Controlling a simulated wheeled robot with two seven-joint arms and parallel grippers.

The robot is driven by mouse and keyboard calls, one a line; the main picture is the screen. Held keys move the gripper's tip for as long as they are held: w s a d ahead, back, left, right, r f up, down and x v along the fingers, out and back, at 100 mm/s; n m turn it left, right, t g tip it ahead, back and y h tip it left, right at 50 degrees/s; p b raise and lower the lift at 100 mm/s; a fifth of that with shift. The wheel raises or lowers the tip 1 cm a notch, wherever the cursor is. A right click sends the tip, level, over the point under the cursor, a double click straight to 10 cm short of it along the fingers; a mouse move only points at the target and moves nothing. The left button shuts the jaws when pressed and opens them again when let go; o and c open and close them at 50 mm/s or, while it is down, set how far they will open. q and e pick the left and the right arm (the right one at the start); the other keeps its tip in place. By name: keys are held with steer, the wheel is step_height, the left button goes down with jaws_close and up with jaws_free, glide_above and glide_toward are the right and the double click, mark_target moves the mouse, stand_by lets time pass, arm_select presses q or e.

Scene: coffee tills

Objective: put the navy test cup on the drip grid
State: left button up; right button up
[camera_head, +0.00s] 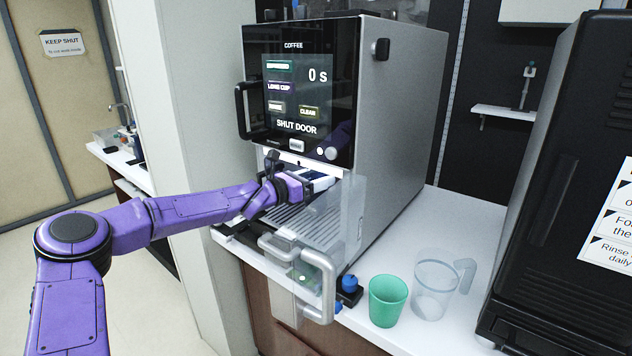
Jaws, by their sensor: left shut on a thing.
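My left gripper (312,184) reaches into the bay of the coffee machine (398,130), above the drip grid (300,223). It is shut on a small dark blue thing, which I take to be the navy test cup; the fingers and wrist hide most of it. I cannot tell whether the cup touches the grid. The slatted drip grid forms the bay floor, and its front part shows bare. The machine's clear door (352,215) stands open, with a light handle (325,285) low in front. My right gripper is not in view.
A green cup (388,302) and a clear jug (434,290) stand on the white counter right of the open door. A small blue knob-like piece (349,284) is beside the handle. A black machine (570,190) fills the right side. The screen (294,90) reads "SHUT DOOR".

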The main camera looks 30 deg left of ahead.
arm_select(q)
steer(key=shift+s+a+r, duration=0.1)
steer(key=shift+s+a, duration=0.05)
steer(key=shift+f, duration=0.2)
steer(key=o, duration=1.5)
steer(key=shift+c, duration=0.2)
steer(key=shift+r, duration=0.35)
steer(key=p+v, duration=1.2)
steer(key=p, duration=0.4)
steer(key=shift+f, duration=0.2)
